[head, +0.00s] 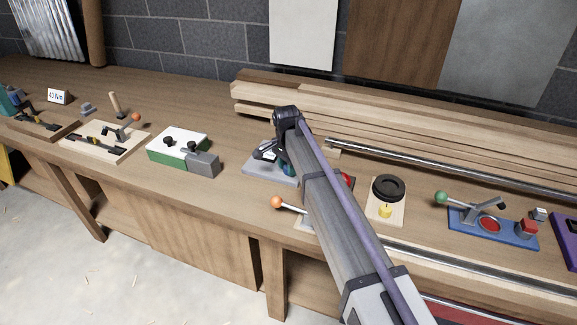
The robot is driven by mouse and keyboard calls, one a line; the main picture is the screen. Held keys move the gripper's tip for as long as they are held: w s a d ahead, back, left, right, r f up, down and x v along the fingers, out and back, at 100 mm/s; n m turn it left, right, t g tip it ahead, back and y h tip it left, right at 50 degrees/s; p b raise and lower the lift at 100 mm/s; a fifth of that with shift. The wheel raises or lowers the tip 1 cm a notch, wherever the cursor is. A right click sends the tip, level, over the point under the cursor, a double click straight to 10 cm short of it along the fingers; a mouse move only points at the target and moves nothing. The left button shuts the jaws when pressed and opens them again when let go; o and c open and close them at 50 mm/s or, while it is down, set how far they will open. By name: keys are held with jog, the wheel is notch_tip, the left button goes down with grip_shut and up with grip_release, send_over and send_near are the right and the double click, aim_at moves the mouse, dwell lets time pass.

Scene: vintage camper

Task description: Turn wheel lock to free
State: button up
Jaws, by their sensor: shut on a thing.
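My gripper (265,152) is over a small grey plate (256,167) near the middle of the bench. Its jaws are shut on a small part of the device on that plate. A blue-teal piece (288,169) shows beside the jaws on the plate. My arm hides much of this device, so I cannot make out the wheel lock's shape or its setting.
A green-and-white box (170,152) with a grey block stands left. An orange-knobbed lever (279,202) sits in front, partly behind my arm. A blue plate (497,234) with a green-knobbed lever is right. Stacked boards (300,105) and a metal rod lie behind.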

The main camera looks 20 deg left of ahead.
jog(key=n, duration=0.3)
jog(key=shift+n, duration=0.4)
jog(key=n, duration=0.4)
jog(key=shift+s+n+t, duration=0.1)
jog(key=shift+n+t, duration=0.2)
jog(key=n, duration=0.4)
jog(key=shift+n, duration=2.3)
jog(key=o, duration=0.9)
jog(key=shift+o, duration=0.2)
